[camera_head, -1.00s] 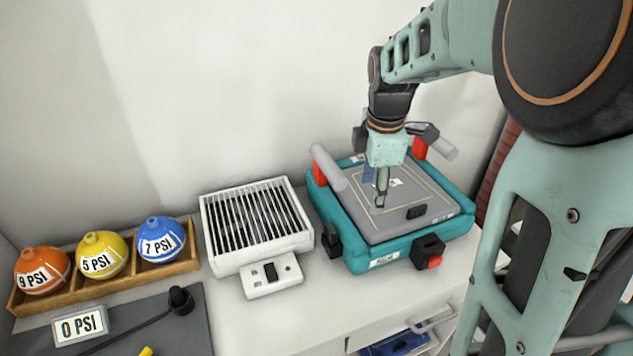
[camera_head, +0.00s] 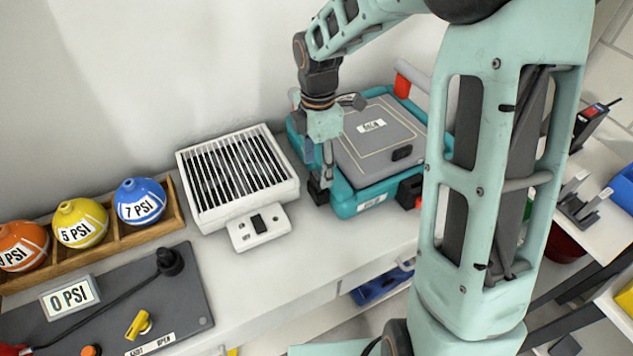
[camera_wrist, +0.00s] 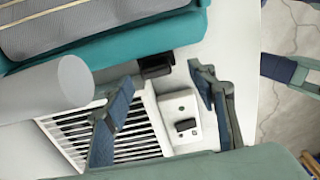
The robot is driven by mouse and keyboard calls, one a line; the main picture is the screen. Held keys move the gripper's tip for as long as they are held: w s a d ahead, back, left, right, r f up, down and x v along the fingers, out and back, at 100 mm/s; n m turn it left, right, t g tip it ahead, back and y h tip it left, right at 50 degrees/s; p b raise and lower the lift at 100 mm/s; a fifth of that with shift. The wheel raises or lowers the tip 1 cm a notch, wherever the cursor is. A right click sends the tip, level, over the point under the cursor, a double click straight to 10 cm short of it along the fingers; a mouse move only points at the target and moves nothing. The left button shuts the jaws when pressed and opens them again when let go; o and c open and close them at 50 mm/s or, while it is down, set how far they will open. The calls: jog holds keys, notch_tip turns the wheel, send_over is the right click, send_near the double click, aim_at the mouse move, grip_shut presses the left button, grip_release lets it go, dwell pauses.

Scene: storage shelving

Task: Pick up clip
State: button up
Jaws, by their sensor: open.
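A black clip (camera_head: 317,193) sits at the front left corner of the teal press-like device (camera_head: 372,202). In the wrist view the black clip (camera_wrist: 156,66) lies between and a little beyond my fingertips. My gripper (camera_head: 327,176) is pointed down over that corner, just above or beside the clip. In the wrist view my gripper (camera_wrist: 163,78) is open with its two blue-padded fingers spread and nothing held. I cannot tell whether a finger touches the clip. A second black latch (camera_head: 409,189) is on the device's front right.
A white grated box (camera_head: 290,185) with a switch panel (camera_head: 260,227) stands close left of the device. Coloured PSI balls sit in a wooden tray (camera_head: 172,205) farther left. A grey handle (camera_wrist: 45,88) is near my fingers.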

aim_at(316, 176)
jog(key=f, duration=0.4)
jog(key=shift+w+a+f, duration=0.15)
jog(key=shift+w+f, duration=0.1)
jog(key=shift+f, duration=0.1)
jog(key=c, duration=1.2)
jog(key=shift+r, duration=0.1)
